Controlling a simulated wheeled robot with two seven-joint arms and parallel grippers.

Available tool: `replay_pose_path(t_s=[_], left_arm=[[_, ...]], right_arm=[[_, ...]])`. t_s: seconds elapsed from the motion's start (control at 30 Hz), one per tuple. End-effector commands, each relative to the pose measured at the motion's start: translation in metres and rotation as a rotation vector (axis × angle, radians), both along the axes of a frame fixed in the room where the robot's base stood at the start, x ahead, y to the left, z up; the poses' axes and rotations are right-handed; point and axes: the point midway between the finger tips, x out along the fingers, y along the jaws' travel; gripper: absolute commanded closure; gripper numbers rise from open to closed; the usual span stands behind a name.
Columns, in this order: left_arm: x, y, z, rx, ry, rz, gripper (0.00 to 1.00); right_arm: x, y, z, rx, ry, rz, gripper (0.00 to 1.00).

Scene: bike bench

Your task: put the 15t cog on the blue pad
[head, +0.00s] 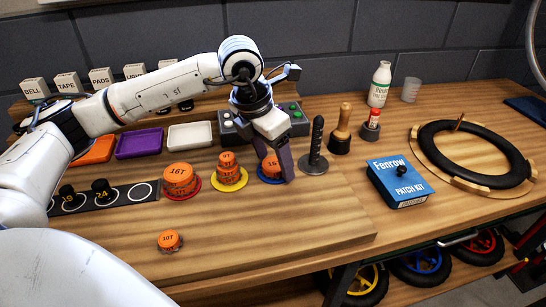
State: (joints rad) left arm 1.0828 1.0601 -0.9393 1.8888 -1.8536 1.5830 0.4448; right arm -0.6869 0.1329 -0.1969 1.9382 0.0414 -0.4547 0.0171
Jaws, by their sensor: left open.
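The orange 15t cog (268,166), with "15" partly showing, stands on the blue pad (265,180). Only a rim of the blue pad shows. My left gripper (276,168) reaches down over this cog from above. It is open, with a purple finger in front of the cog's right side. The other finger is mostly hidden, and I cannot tell whether the fingers touch the cog. My right gripper is not in view.
A larger orange 16T cog (180,178) stands on a red pad, and stacked cogs (228,166) on a yellow pad. A small 10T cog (169,240) lies in front. A black post (316,145) stands close right of my gripper, then the blue patch kit (400,184).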

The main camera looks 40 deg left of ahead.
Motion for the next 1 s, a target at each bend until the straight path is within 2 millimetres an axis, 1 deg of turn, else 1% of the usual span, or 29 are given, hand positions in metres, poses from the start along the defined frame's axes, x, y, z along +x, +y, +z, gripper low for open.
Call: replay_pose_path(t_s=[0.07,0.17,0.27,0.5,0.6,0.7,0.8,1.0], left_arm=[[0.0,0.0,0.005,0.0,-0.001,0.0,0.35],[-0.002,0.001,0.015,-0.001,-0.004,0.0,0.35],[-0.007,0.002,0.034,0.0,-0.006,-0.001,0.35],[-0.02,0.006,0.085,0.0,-0.005,-0.001,0.35],[-0.025,0.007,0.101,-0.001,-0.004,0.0,0.35],[-0.028,0.008,0.111,-0.001,-0.002,0.0,0.35],[-0.03,0.008,0.117,0.0,-0.001,0.0,0.35],[-0.031,0.009,0.119,0.0,0.001,0.0,0.35]], right_arm=[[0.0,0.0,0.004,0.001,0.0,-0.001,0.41],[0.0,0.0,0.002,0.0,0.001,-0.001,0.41],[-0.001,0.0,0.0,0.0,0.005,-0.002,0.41],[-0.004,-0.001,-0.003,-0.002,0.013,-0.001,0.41],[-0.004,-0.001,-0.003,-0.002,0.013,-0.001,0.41],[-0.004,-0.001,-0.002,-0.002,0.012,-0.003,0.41],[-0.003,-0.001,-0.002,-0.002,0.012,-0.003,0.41],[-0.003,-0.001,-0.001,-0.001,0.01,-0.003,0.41]])
